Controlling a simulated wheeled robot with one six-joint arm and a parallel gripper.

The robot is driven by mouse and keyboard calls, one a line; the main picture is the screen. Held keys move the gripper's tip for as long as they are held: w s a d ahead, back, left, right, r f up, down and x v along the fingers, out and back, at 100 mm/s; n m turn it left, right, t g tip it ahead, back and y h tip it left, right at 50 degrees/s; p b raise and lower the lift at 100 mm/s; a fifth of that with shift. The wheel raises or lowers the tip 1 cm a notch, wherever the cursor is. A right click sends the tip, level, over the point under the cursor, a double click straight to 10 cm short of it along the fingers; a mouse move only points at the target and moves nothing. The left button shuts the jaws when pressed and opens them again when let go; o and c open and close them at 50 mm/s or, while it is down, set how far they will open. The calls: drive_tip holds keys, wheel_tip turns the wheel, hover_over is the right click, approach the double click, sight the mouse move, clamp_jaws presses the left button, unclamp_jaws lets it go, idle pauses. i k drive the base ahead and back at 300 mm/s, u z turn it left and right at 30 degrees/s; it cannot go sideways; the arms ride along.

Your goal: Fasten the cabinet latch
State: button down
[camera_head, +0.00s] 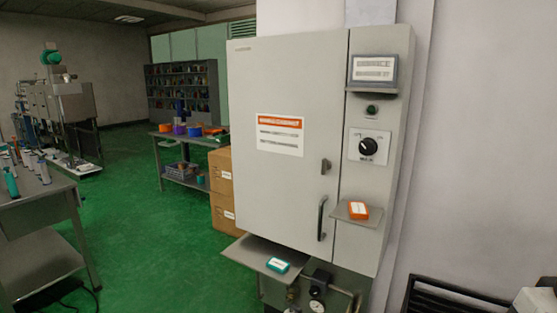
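A light grey cabinet (250,80) stands against the wall in the middle of the head view. Its door (285,190) looks shut and carries an orange-and-white label (280,135). A small dark latch (326,166) sits near the door's right edge; it is too small to tell whether it is fastened. A dark vertical handle (322,218) is mounted below the latch. My gripper is not in view.
Right of the door are a display (373,70), a green button (371,110) and a black knob (367,147). A small shelf holds an orange box (358,210); a lower one holds a teal box (277,265). Cardboard boxes (221,190) stand left. Green floor (150,250) is open.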

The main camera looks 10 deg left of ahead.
sight(326, 165)
drive_tip(key=u, duration=0.75)
drive_tip(key=i, duration=0.65)
drive_tip(key=u, duration=0.15)
